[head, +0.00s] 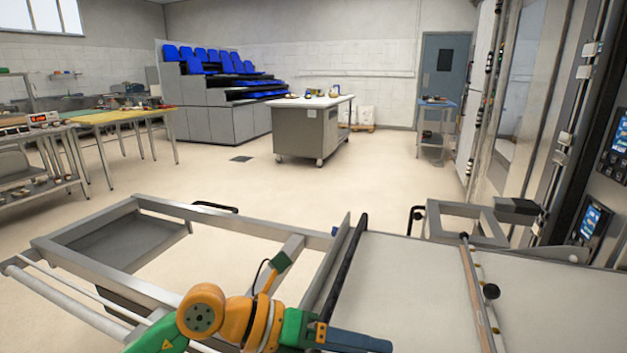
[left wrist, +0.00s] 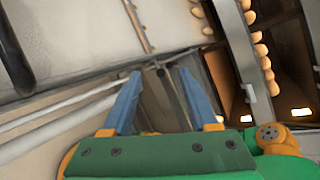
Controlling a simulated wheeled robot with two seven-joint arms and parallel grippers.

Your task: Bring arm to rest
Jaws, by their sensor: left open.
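My left arm comes in at the bottom of the head view, orange and green. Its gripper (head: 372,342) points right, low beside the pale flat loader surface (head: 415,290). In the left wrist view the two blue fingers of this gripper (left wrist: 158,74) stand well apart, with nothing between them. A dark bar and a metal edge show beyond the fingertips. My right arm and gripper are not in view.
A metal frame (head: 75,222) stands at left around the arm. The oven front (head: 560,130) rises at right. In the left wrist view, rounded tan pieces (left wrist: 262,50) line the edges. Beyond are open floor, a wheeled worktable (head: 306,130) and yellow-topped tables (head: 118,116).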

